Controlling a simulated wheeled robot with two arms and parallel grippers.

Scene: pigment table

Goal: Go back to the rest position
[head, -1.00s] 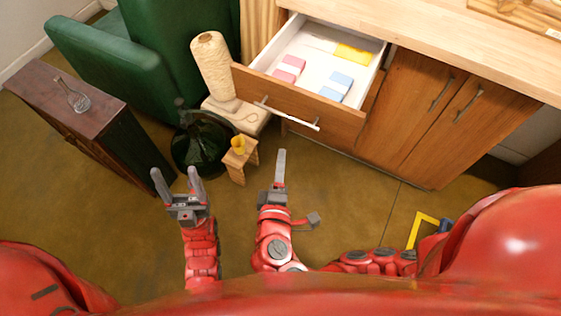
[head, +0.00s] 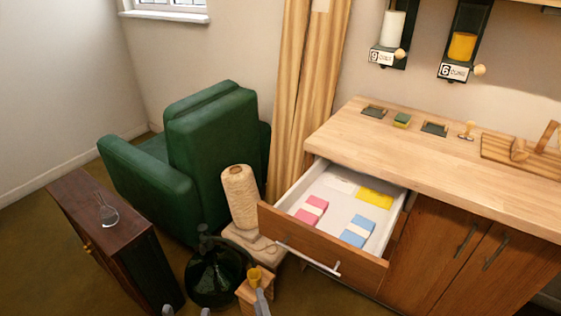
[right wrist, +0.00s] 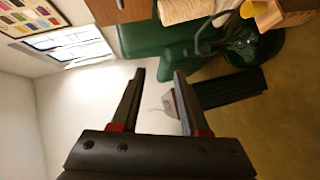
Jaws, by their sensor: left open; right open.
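Only the fingertips of my left gripper (head: 186,312) show at the bottom edge of the head view. They are apart with nothing visible between them. A grey finger of my right gripper (head: 262,302) shows to the right of them, in front of the small wooden stool with a yellow cup. In the right wrist view my right gripper (right wrist: 159,76) has its two dark fingers apart and holds nothing. Most of both arms is outside the head view.
An open drawer (head: 290,238) with pink, blue and yellow packs juts from the counter (head: 370,135). A small stool (head: 246,292), dark green bottle (head: 212,282), twine spool (head: 240,195), green armchair (head: 215,150) and dark cabinet (head: 85,195) stand nearby.

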